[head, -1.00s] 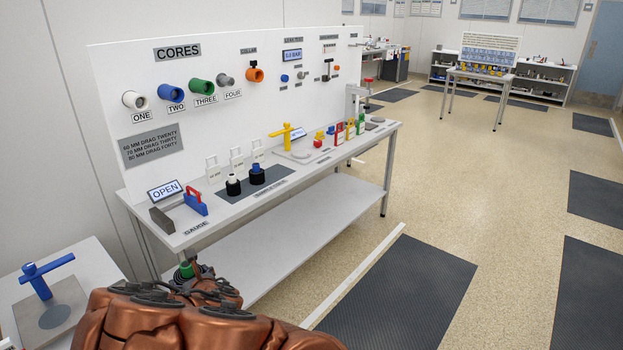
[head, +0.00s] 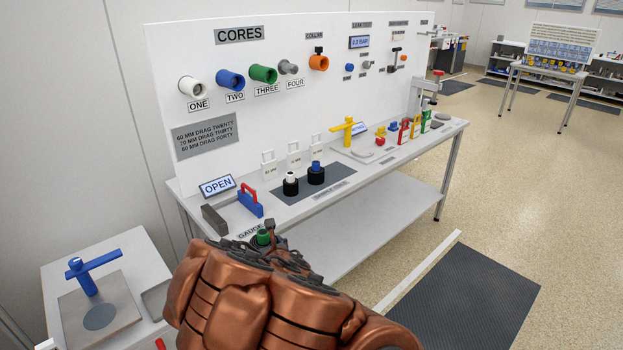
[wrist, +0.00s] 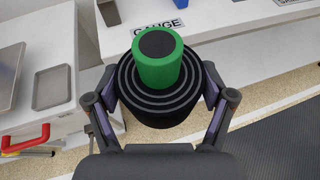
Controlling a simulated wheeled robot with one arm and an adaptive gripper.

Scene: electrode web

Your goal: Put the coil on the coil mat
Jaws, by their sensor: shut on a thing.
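The coil is a black roll (wrist: 158,108) around a green core (wrist: 160,60). My gripper (wrist: 159,92) is shut on it, with a finger on each side.
Left of the mat stand a blue block with a red handle (head: 250,203), a grey block (head: 214,220) and an OPEN sign (head: 217,186). A yellow post (head: 347,130) stands to its right. A side table (head: 60,262) with a blue-armed post is at the left.

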